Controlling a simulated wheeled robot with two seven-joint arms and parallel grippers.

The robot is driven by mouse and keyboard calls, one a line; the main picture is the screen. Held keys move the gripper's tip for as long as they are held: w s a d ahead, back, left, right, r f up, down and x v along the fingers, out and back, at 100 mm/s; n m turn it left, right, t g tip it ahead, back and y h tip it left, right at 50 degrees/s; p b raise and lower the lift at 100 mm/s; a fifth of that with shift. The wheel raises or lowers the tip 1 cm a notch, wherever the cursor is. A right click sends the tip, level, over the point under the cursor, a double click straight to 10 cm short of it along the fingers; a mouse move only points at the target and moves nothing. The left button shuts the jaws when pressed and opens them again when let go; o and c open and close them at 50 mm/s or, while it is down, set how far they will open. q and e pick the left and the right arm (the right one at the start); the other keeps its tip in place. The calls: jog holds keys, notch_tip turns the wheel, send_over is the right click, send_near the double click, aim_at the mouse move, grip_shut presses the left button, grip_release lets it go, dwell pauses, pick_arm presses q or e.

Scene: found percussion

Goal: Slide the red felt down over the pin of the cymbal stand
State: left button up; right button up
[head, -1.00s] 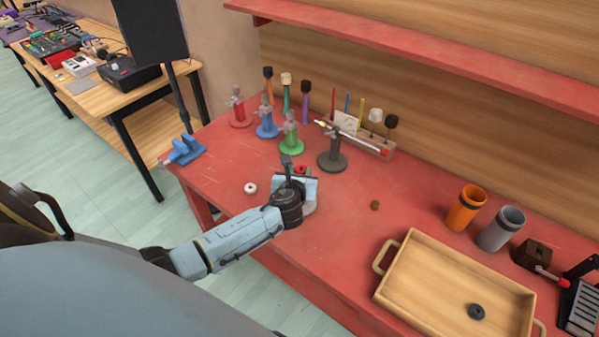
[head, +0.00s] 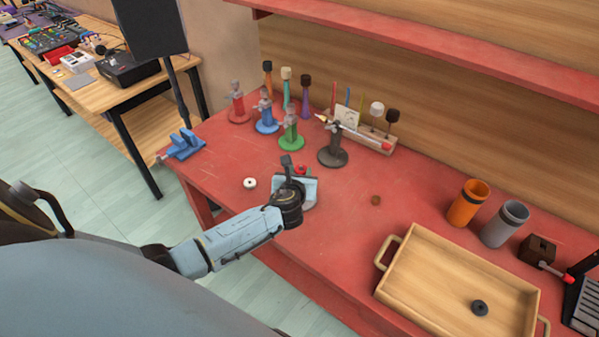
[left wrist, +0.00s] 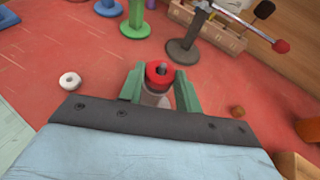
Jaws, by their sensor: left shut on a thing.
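The red felt (left wrist: 160,76) is a small thick ring between the green fingers of my left gripper (left wrist: 160,88), which is shut on it. A dark grey round tip (left wrist: 161,69) shows in the felt's hole, and a pale grey tapering part (left wrist: 151,98) shows just below it. This looks like the pin and top of the cymbal stand, mostly hidden by the felt and gripper. How far down the felt sits cannot be told. In the head view, a bit of the red felt (head: 301,169) shows by my left gripper (head: 299,175). My right gripper is out of view.
A white ring (head: 250,183) lies left of the gripper and a small brown piece (head: 376,200) lies to its right. A dark grey stand (head: 332,157) and a green stand (head: 291,141) stand behind. A wooden tray (head: 408,290) is at front right.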

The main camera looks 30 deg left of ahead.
pick_arm(q)
jog(key=shift+f, duration=0.4)
jog(key=o, duration=1)
jog(key=shift+r, duration=0.1)
jog(key=p+v, duration=0.1)
jog(key=v, duration=1.2)
jog(key=shift+s+r, duration=0.1)
jog(key=shift+s, duration=0.05)
